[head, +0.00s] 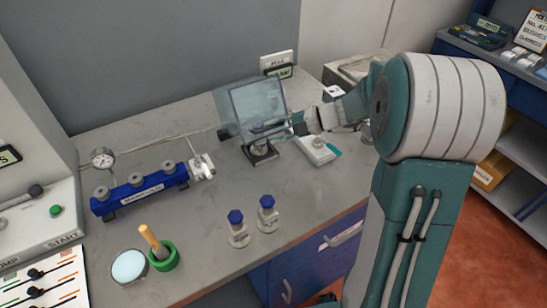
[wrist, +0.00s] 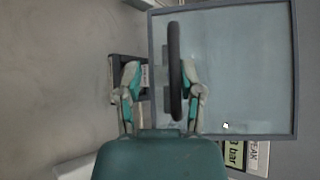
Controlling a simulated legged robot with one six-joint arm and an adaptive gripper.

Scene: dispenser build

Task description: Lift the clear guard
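The clear guard (head: 258,98) is a see-through box-like cover with a grey frame, over a small dark base (head: 260,153) in the head view. In the wrist view its large pane (wrist: 240,70) fills the right side. A dark bar handle (wrist: 175,70) stands out in front of the pane. My gripper (wrist: 160,72) is open, with its fingers spread on both sides of the bar, the bar nearer the right finger. Whether a finger touches it I cannot tell. In the head view my gripper (head: 299,124) is at the guard's right side, its fingertips partly hidden.
A white device (head: 317,150) sits just right of the guard, below my arm. A blue manifold (head: 139,190) with a gauge (head: 103,158) stands at left. Signs (head: 277,63) are behind.

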